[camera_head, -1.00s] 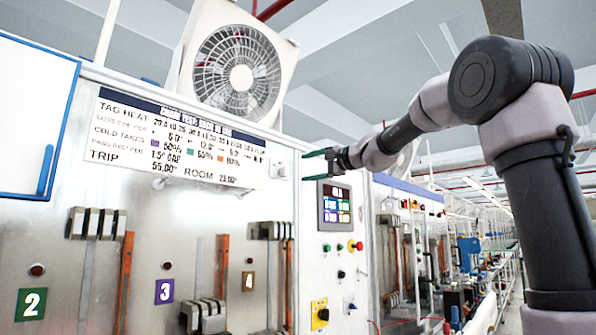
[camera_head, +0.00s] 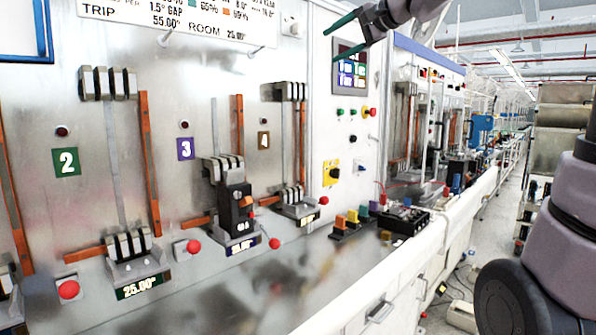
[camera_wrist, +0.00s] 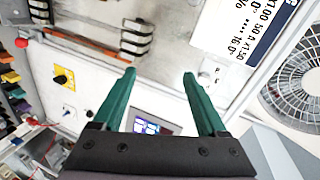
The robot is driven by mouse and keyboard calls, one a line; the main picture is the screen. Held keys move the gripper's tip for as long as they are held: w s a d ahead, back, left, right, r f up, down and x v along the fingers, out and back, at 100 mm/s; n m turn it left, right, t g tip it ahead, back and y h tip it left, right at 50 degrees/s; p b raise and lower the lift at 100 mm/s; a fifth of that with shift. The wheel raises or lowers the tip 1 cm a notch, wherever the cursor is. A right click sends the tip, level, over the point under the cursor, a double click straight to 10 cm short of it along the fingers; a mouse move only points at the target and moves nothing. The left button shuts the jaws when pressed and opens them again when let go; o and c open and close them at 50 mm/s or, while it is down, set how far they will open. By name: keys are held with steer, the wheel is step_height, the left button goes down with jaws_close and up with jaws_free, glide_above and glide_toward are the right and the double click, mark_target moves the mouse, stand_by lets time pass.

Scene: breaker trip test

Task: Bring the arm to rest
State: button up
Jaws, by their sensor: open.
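My gripper (camera_head: 341,32) is at the top of the head view, raised in front of the panel near the small display. Its two green fingers are apart with nothing between them. In the wrist view my gripper (camera_wrist: 160,78) also shows open and empty, with the panel face behind it. My arm enters the head view from the top, and a thick arm link fills the right edge. The display screen (camera_head: 350,70) stands just below my gripper in the head view.
The panel has numbered bays: 2 (camera_head: 65,162), 3 (camera_head: 185,149) and 4 (camera_head: 263,141). A black breaker (camera_head: 236,212) stands in bay 3. Red buttons (camera_head: 194,246) line the bench. Coloured blocks (camera_head: 352,217) sit to the right. A fan (camera_wrist: 297,75) shows in the wrist view. The aisle floor at right is open.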

steer(key=s+d+f+n+g+h, duration=0.1)
steer(key=s+d+f+h, duration=0.3)
steer(key=s+d+f, duration=0.3)
steer(key=s+d+f+n+g+h, duration=0.1)
steer(key=s+d+f+h, duration=0.3)
steer(key=s+f, duration=1.2)
steer(key=d+f+g, duration=0.1)
steer(key=d, duration=0.2)
steer(key=shift+s+d+f+n+g, duration=0.2)
steer(key=shift+s+f+n+g, duration=0.1)
steer(key=shift+s+n, duration=0.1)
